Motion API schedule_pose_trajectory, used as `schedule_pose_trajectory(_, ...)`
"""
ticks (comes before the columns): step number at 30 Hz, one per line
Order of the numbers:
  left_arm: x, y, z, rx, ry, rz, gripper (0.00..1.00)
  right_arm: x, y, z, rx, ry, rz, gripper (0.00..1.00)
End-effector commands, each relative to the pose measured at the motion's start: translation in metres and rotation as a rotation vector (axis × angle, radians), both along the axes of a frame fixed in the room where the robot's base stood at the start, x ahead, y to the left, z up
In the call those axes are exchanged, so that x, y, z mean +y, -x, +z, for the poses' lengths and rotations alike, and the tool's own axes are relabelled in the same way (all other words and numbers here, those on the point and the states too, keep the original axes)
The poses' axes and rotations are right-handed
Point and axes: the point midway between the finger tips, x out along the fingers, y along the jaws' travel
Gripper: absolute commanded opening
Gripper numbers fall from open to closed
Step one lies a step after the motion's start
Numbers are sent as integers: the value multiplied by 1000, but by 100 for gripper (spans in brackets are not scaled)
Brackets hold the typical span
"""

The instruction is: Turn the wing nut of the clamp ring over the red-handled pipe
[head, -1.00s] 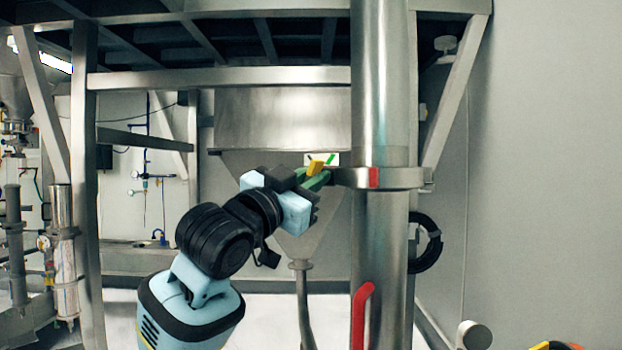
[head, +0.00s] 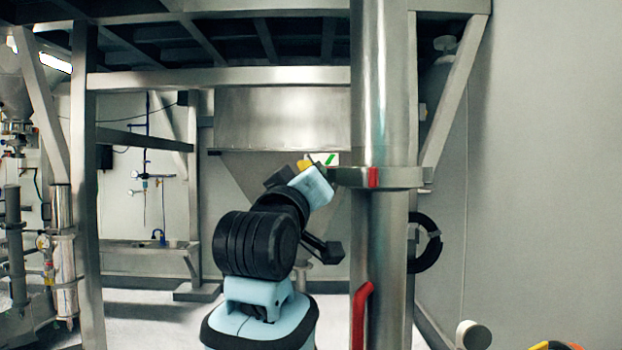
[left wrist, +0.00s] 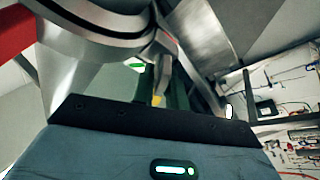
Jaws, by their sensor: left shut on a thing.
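The upright steel pipe (head: 379,100) has a red handle (head: 360,315) low on its front. The clamp ring (head: 400,178) circles the pipe above the handle and has a red mark on its front. In the left wrist view the ring (left wrist: 110,28) curves across the top. My left gripper (left wrist: 163,85) is at the ring's left side, its green fingers closed around a small yellow piece, apparently the wing nut (left wrist: 156,100). In the head view the wing nut (head: 305,164) shows only as a bit of yellow; my wrist hides the fingers. My right gripper is out of view.
A steel frame with a beam (head: 220,77) stands around the pipe, with a hopper (head: 285,118) behind my left arm. A black ring-shaped part (head: 432,241) sits right of the pipe. The wall at the right is bare.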

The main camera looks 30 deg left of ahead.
Motion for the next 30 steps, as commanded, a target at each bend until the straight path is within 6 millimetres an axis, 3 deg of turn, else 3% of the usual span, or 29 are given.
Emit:
schedule_pose_trajectory(12, 0, 1, 1, -8, 199, -1, 0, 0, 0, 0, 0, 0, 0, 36)
schedule_pose_trajectory(29, 0, 1, 1, -10, 228, 1, 0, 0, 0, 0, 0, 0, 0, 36)
schedule_pose_trajectory(30, 0, 1, 1, -10, 228, 1, 17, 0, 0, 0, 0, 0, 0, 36)
